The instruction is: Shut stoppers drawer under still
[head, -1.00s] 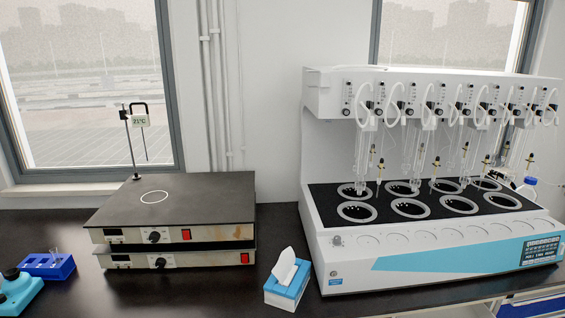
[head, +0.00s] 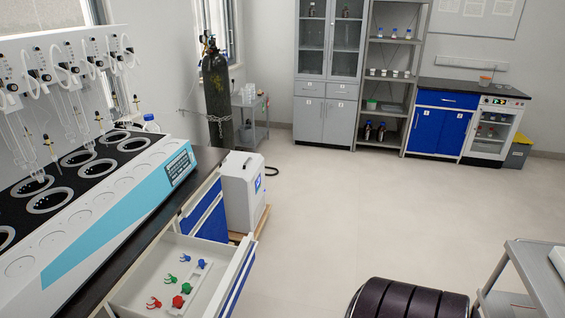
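The still (head: 110,215) is a white multi-position distiller with a light-blue front band. It stands on the dark bench at the left. Below the bench edge, a pale drawer (head: 215,250) stands pulled out into the room. Its blue-and-white front (head: 240,278) faces right, and the drawer's near end is cut off by the bottom edge. Inside lie several small coloured pieces, among them a red one (head: 178,301), a green one (head: 171,278) and a blue one (head: 202,264). Some sit on a pale strip.
A white box-shaped unit (head: 242,190) stands on the floor just beyond the drawer. A grey cart (head: 535,280) is at the lower right. Cabinets (head: 325,110) and a gas cylinder (head: 217,90) stand at the back.

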